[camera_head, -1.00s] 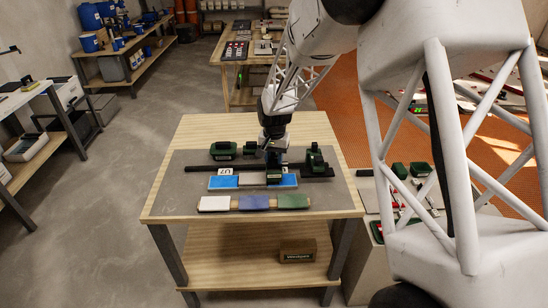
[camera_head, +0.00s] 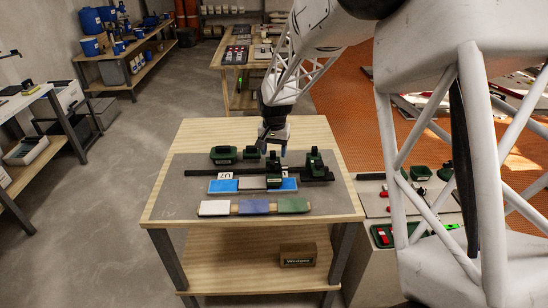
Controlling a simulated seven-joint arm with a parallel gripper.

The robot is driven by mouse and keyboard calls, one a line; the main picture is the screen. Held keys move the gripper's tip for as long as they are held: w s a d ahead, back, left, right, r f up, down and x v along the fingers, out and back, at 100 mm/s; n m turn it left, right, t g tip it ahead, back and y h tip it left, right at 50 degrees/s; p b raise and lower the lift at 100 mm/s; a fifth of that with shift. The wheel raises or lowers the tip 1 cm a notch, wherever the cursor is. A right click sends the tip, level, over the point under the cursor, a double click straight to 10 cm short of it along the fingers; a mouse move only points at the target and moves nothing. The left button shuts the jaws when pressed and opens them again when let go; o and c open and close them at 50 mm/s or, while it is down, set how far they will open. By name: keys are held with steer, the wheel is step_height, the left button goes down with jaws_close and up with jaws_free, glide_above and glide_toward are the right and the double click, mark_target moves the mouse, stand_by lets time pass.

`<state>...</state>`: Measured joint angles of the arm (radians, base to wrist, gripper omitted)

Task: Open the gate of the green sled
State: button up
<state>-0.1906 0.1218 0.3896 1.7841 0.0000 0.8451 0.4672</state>
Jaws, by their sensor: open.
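A dark green sled (camera_head: 273,172) sits at the black rail (camera_head: 220,173), over the blue and grey strip (camera_head: 224,186). Another green device (camera_head: 315,165) stands at the right part of the rail. Which of them is the task's sled, and how its gate stands, is too small to tell. My gripper (camera_head: 273,151) is open, pointing down just above and behind the middle sled. It appears empty and clear of the sled.
Two green blocks (camera_head: 223,155) (camera_head: 250,152) lie behind the rail. White, blue and green tiles (camera_head: 253,207) lie in a row in front. A boxed item (camera_head: 297,254) is on the lower shelf. A side stand (camera_head: 382,200) is at right.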

mark_target(274, 162)
steer(key=shift+r, duration=1.5)
steer(key=shift+s+d+r, duration=0.25)
steer(key=shift+s+r, duration=0.1)
steer(key=shift+r, duration=0.05)
steer(key=s+d+r+n+t, duration=0.1)
steer(key=s+d+r, duration=0.45)
steer(key=s, duration=0.45)
steer(key=s+d+r, duration=0.4)
steer(key=s+r, duration=0.3)
steer(key=s, duration=0.4)
steer(key=s+d+n, duration=0.1)
steer(key=s+d, duration=0.1)
steer(key=s, duration=0.9)
steer(key=s+d+n+t, duration=0.1)
steer(key=s+d, duration=0.1)
steer(key=s, duration=0.9)
steer(key=shift+s+d+t, duration=0.15)
steer(key=shift+d+t, duration=0.15)
